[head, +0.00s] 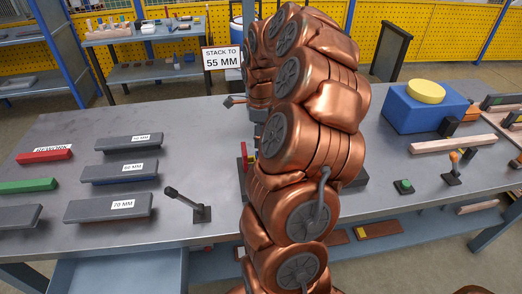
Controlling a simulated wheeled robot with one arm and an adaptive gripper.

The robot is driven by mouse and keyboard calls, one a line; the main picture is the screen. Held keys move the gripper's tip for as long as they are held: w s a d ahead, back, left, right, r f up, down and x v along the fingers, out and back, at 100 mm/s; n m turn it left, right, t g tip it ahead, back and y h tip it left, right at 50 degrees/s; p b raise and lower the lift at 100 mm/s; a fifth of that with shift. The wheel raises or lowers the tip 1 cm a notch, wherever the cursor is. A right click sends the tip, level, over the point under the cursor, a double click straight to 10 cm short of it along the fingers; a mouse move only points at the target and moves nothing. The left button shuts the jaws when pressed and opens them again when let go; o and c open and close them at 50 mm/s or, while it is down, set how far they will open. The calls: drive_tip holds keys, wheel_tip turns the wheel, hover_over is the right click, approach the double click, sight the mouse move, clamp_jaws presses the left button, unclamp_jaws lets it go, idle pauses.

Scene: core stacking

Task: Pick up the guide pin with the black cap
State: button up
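I cannot single out a guide pin with a black cap for certain. A tilted dark rod with a black end (187,201) stands on a small dark base on the left half of the table, and it could be a lever. A small dark-tipped piece (233,101) shows at the table's far edge, left of my arm, too small to identify. An orange-topped rod (453,168) stands on a dark base at the right. My copper arm fills the middle of the view and hides the table behind it. My gripper is hidden, so its hold cannot be seen.
Labelled grey blocks (110,208), a red bar (44,155) and a green bar (27,186) lie left. A blue block (425,106) bearing a yellow disc (426,91) and a wooden bar (453,144) are right. A "STACK TO 55 MM" sign (222,58) stands behind the table.

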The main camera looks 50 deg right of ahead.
drive_tip(key=shift+s+a+f+p, duration=0.15)
drive_tip(key=shift+f+p, duration=0.1)
drive_tip(key=shift+f, duration=0.75)
drive_tip(key=shift+s+d+f+p, duration=0.1)
drive_tip(key=shift+f+p, duration=0.1)
drive_tip(key=shift+f, duration=0.75)
clamp_jaws()
